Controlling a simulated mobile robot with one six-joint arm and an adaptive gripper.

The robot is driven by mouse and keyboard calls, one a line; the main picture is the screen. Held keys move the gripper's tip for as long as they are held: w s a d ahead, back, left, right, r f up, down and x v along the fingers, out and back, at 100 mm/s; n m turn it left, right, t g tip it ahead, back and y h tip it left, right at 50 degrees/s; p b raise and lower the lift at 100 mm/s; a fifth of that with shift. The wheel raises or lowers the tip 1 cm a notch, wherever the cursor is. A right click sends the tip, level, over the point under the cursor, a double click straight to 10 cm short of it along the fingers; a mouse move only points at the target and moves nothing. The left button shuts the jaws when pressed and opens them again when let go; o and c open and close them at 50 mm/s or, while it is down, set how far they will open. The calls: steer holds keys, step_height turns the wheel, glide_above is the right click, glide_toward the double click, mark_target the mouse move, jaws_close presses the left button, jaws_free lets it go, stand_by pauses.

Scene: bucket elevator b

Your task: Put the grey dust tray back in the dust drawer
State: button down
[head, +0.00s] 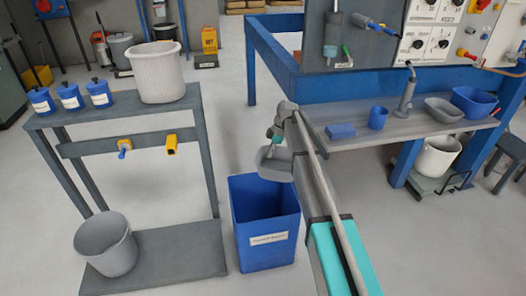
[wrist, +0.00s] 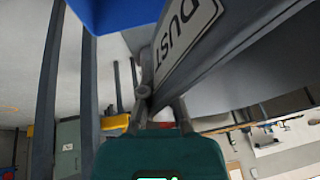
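The grey dust tray (head: 275,165) hangs in the head view at the back rim of a blue bin, just below the end of my arm. In the wrist view the tray (wrist: 225,62) is very close and slanted, with a white DUST label on its front. My gripper (wrist: 149,98) has its fingers closed at the tray's front edge, near the label. In the head view my gripper (head: 275,138) is small and partly hidden by the arm. I cannot pick out the dust drawer in either view.
The blue bin (head: 264,215) stands on the floor under the tray. A grey rack (head: 180,260) with buckets and blue jars is at left. A blue-framed bench (head: 345,140) with a blue block, a cup and bowls is at right.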

steer(key=s+d+r+m+p, duration=0.1)
steer(key=s+d+r+p, duration=0.4)
steer(key=r+p, duration=0.9)
steer(key=s+d+r+m+t+p, duration=0.1)
steer(key=s+d+r+p, duration=0.3)
steer(key=d+r+p, duration=0.4)
steer(key=s+d+r+m+t+p, duration=0.1)
steer(key=s+d+r+m+p, duration=0.2)
steer(key=r+p, duration=1.7)
steer(key=s+d+r, duration=0.1)
steer(key=s+d, duration=0.1)
steer(key=d, duration=0.2)
steer(key=shift+s+d+r+y, duration=0.25)
steer(key=shift+s+r+y, duration=0.05)
steer(key=shift+y, duration=0.1)
steer(key=shift+w, duration=0.1)
